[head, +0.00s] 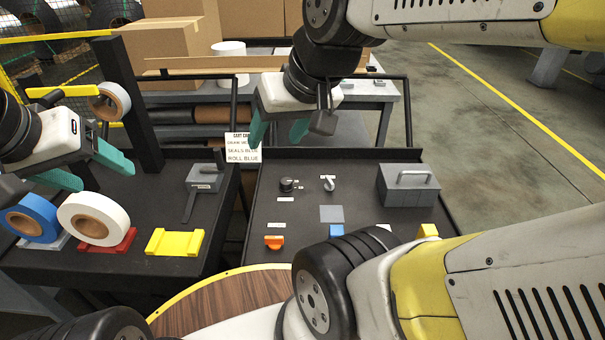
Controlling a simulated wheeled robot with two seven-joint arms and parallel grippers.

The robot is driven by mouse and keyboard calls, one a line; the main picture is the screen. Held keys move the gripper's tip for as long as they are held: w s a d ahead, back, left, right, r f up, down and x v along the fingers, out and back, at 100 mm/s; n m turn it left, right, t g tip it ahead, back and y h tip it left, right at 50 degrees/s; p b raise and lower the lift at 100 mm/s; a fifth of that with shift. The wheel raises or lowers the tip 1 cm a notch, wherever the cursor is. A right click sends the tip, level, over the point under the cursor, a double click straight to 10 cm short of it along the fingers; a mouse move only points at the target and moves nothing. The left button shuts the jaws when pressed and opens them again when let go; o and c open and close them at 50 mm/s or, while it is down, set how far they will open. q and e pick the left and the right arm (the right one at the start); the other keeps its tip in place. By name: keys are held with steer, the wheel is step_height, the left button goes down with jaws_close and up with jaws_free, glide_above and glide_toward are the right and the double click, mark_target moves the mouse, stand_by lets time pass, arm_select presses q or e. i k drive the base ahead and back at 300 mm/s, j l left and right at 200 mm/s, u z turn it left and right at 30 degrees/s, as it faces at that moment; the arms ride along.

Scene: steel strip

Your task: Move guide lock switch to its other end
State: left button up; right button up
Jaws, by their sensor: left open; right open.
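Small controls sit on the dark panel (300,214) at the middle: a black round knob (288,185), a small metal lever switch (329,184), an orange knob (274,241) and a blue piece (336,231). Their labels are too small to read, so I cannot tell for sure which is the guide lock switch; the metal lever looks most like a switch. My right gripper (277,140) is open and empty, above the panel's back edge, up and left of the lever. My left gripper (90,172) is open and empty over the left bench, above the tape rolls.
The left bench holds a blue roll (30,217), a white roll (88,217), a yellow holder (175,242) and a grey device (204,178) with a handle. A grey box (409,186) stands right on the panel. A printed card (242,147) hangs behind. My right arm covers the panel's front right.

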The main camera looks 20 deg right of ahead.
mark_target(329, 187)
steer(key=k+z, duration=0.15)
steer(key=z, duration=1.05)
